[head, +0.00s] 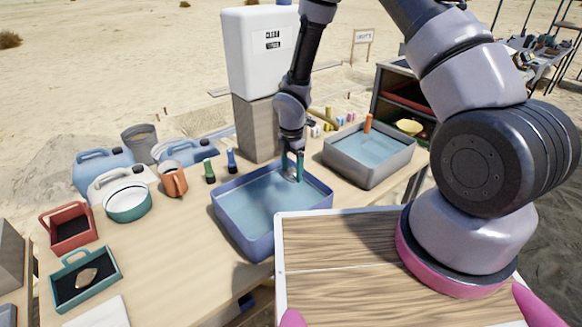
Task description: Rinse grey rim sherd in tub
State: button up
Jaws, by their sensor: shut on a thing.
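My gripper (292,166) points down over the far right part of the blue tub (229,229), which holds water. It is shut on the grey rim sherd (291,174), a small pale grey piece between teal fingers. The sherd is at or just above the water; I cannot tell whether it touches it. The fingers hide much of it. A second tub (346,177), grey and also with water, stands to the right with an orange-handled thing at its back.
A teal tray (65,297) with a brown sherd (88,277) and a red tray (56,246) lie at left. A white-and-green bowl (127,205), an orange mug (173,180), brushes (231,160) and jugs (102,172) stand behind. A white dispenser (258,55) rises behind the tub.

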jog(key=shift+a+f, duration=0.1)
jog(key=shift+f, duration=4.6)
jog(key=shift+s+d, duration=0.4)
jog(key=shift+s, duration=0.25)
jog(key=shift+s+d, duration=0.4)
jog(key=shift+s, duration=0.2)
jog(key=shift+w+a, duration=0.55)
jog(key=shift+w, duration=0.3)
jog(key=shift+w+a, duration=0.55)
jog(key=shift+w, duration=0.25)
jog(key=shift+w+a, duration=0.55)
jog(key=shift+w, duration=0.3)
jog(key=shift+r, duration=4.95)
